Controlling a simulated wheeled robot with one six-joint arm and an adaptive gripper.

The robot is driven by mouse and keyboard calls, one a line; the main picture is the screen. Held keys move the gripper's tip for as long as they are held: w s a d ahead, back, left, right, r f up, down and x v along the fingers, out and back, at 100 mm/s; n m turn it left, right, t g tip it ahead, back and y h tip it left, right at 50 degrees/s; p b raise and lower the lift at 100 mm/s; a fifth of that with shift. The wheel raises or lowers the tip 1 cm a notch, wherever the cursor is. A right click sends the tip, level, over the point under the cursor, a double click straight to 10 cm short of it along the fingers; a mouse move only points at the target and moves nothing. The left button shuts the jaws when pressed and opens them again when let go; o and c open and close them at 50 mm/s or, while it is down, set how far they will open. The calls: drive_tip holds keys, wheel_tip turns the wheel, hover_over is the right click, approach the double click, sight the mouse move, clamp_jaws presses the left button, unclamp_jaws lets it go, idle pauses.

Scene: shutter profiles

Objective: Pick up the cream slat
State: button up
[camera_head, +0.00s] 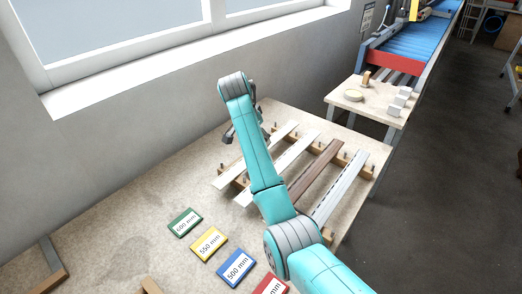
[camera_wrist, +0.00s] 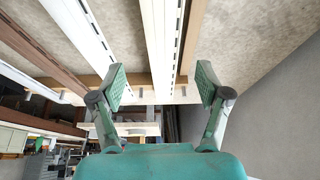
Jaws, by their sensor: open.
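Two pale slats lie side by side at the left of the rack in the head view: an outer one (camera_head: 277,138) and an inner one (camera_head: 291,158). Their tints are close there. In the wrist view, the slat with a cream-tinted side and a row of dark slots (camera_wrist: 158,45) lies between my fingers; I take it as the cream slat. A whiter slat (camera_wrist: 84,28) lies to its left. My gripper (camera_wrist: 164,85) is open, with one finger on each side of the slotted slat and visible gaps. In the head view my gripper (camera_head: 232,133) is partly hidden by my arm.
A brown slat (camera_head: 315,174) and a grey slotted slat (camera_head: 341,188) lie farther right on the rack. Green (camera_head: 185,222), yellow (camera_head: 209,244), blue (camera_head: 237,268) and red (camera_head: 270,287) length labels lie at the front. The wall (camera_head: 130,120) stands close on the left.

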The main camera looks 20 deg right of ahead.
drive_tip(key=shift+a+x, duration=0.1)
drive_tip(key=shift+x, duration=1.3)
drive_tip(key=shift+a+x, duration=0.15)
drive_tip(key=shift+x, duration=1.2)
drive_tip(key=shift+w+f, duration=0.1)
drive_tip(key=c, duration=1.2)
